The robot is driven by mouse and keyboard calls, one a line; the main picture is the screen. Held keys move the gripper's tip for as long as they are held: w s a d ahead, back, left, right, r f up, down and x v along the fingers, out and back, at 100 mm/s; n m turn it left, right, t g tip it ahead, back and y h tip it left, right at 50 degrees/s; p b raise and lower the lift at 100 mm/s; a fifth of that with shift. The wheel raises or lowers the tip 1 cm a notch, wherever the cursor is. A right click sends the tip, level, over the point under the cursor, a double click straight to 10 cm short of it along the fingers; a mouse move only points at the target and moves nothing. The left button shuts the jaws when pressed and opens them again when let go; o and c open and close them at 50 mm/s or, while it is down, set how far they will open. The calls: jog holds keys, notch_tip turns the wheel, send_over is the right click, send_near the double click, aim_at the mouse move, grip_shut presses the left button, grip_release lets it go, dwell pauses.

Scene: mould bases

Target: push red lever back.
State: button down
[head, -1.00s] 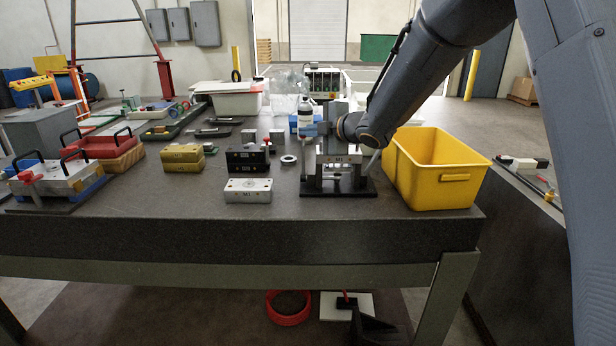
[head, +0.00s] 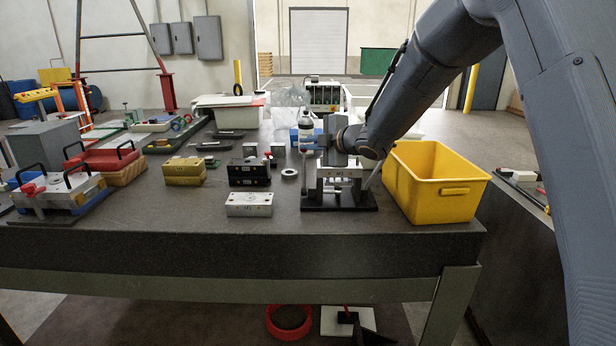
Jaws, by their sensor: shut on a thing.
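My gripper (head: 338,146) is above the metal mould fixture (head: 338,200) with a black base, at the front of the table. It is shut, but its fingertips and what they hold are too small and hidden to make out. A pale block sits in this fixture under my gripper. No red lever shows clearly there; my wrist and gripper cover part of the fixture.
A yellow bin (head: 436,205) stands close to the right of the fixture. A silver block (head: 249,204), a black block (head: 249,175), a yellow block (head: 184,172) and a metal ring (head: 289,173) lie to its left. A bottle (head: 306,130) stands behind. The front strip of table (head: 180,215) is bare.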

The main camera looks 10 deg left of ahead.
jog(key=s+d+r, duration=0.6)
jog(key=s, duration=0.3)
jog(key=shift+d+r+b, duration=0.3)
jog(key=shift+r+b, duration=0.05)
jog(key=shift+r, duration=0.05)
jog(key=s+d+f+m+g+h, duration=0.1)
jog(key=s+d+f+m+h, duration=0.2)
jog(key=d+f+m+h, duration=0.5)
jog(key=s+d+f+m+h, duration=0.1)
jog(key=s+d+f+m, duration=0.4)
jog(key=d, duration=0.7)
jog(key=s+d+f+m+g, duration=0.2)
jog(key=s+f+m+g, duration=0.1)
jog(key=s, duration=0.5)
jog(key=s+d+f+m+g+h, duration=0.1)
jog(key=s+f+m, duration=0.3)
jog(key=s, duration=0.4)
jog(key=s+d+f+m+g, duration=0.3)
jog(key=s+f+m+g, duration=0.1)
jog(key=s, duration=0.5)
jog(key=shift+f+m+g, duration=0.3)
jog(key=shift+f, duration=0.05)
jog(key=shift+s, duration=0.1)
